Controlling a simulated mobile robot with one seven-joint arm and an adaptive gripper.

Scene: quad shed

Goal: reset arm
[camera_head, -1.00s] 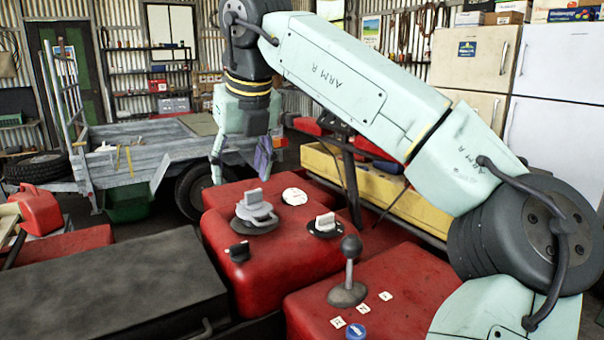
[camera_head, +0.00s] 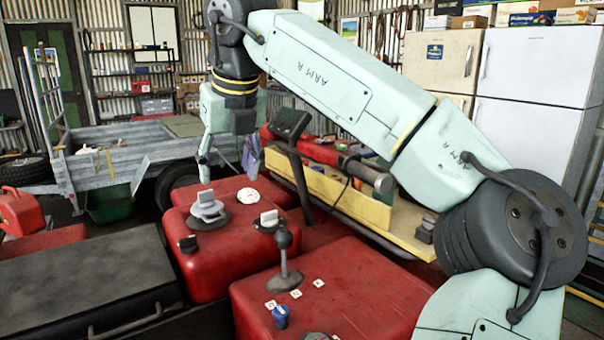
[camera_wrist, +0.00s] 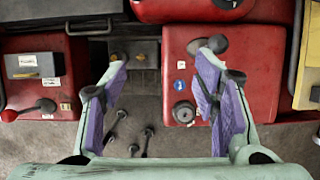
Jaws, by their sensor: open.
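My gripper (camera_wrist: 163,95) is open in the wrist view, its two purple-padded fingers spread wide with nothing between them. In the head view my gripper (camera_head: 228,160) hangs below the pale green arm, over the far side of a red box (camera_head: 217,268) with grey knobs on top. In the wrist view the fingers look down over red boxes and the floor, and I see no contact. The right finger overlaps the view of one red box.
A red box with a lever (camera_head: 284,247) stands in front. A dark flat lid (camera_head: 80,290) lies at left. White fridges (camera_head: 530,120) stand at the back right.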

